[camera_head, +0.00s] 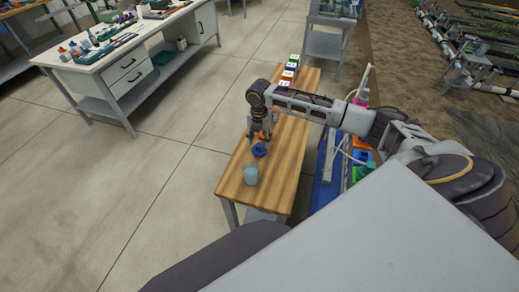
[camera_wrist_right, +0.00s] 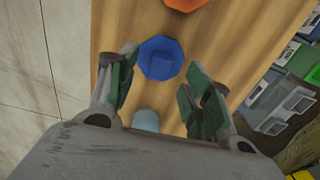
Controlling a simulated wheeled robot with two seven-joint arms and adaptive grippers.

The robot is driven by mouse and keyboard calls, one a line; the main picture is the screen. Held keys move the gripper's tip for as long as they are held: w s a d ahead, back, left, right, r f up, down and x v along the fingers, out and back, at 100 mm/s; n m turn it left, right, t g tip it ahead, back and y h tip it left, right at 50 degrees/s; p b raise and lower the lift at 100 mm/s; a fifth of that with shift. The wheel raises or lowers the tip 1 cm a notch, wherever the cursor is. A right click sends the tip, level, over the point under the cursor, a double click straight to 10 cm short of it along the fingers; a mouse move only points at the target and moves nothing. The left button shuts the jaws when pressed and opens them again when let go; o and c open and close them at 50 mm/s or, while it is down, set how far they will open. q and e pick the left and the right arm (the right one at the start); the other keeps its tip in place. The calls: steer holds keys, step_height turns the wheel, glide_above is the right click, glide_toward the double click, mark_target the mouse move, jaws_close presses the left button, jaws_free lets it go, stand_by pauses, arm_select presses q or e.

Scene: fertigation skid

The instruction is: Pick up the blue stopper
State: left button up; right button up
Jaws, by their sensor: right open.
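The blue stopper (camera_head: 259,150) lies on the wooden bench top (camera_head: 283,182), just below my right gripper in the head view. In the right wrist view the stopper (camera_wrist_right: 160,57) is an octagonal blue disc with a raised middle, in front of and between the fingers. My right gripper (camera_head: 262,140) points down over the bench, and its fingers (camera_wrist_right: 165,75) are spread apart and empty. My left gripper is not in view.
A pale blue container (camera_head: 251,174) stands near the stopper; it partly shows in the wrist view (camera_wrist_right: 146,121). An orange piece (camera_wrist_right: 187,3) lies beyond the stopper. Several labelled boxes (camera_head: 288,75) line the bench's far end. Blue and coloured equipment (camera_head: 328,178) stands right of the bench.

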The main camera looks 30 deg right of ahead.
mark_target(260, 145)
steer(key=shift+s+f, duration=0.1)
steer(key=shift+f, duration=2)
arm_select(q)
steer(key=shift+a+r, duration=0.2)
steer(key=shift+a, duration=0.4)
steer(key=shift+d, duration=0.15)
